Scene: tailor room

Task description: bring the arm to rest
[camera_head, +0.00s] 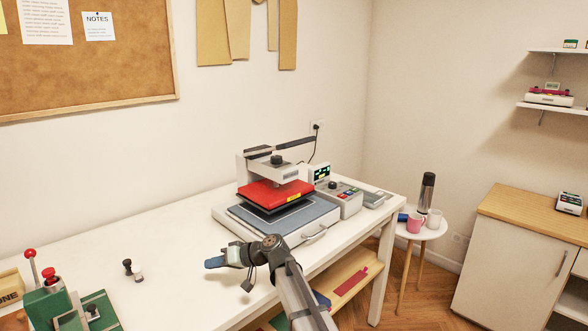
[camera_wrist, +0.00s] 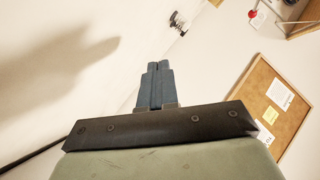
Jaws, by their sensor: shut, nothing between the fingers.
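My gripper (camera_head: 214,263) is over the white table, in front of the heat press, and points left in the head view. Its blue fingers are together with nothing between them. In the wrist view the shut fingers (camera_wrist: 155,84) point up the picture, with the white table and wall beyond. My arm reaches in from the bottom of the head view. The heat press (camera_head: 275,190) has a red upper plate raised above its grey lower plate.
A green device with red-knobbed levers (camera_head: 47,295) stands at the table's left end. Small dark stamps (camera_head: 128,267) stand between it and my gripper. A control box (camera_head: 338,200) is right of the press. A round stool (camera_head: 424,231) holds mugs and a flask.

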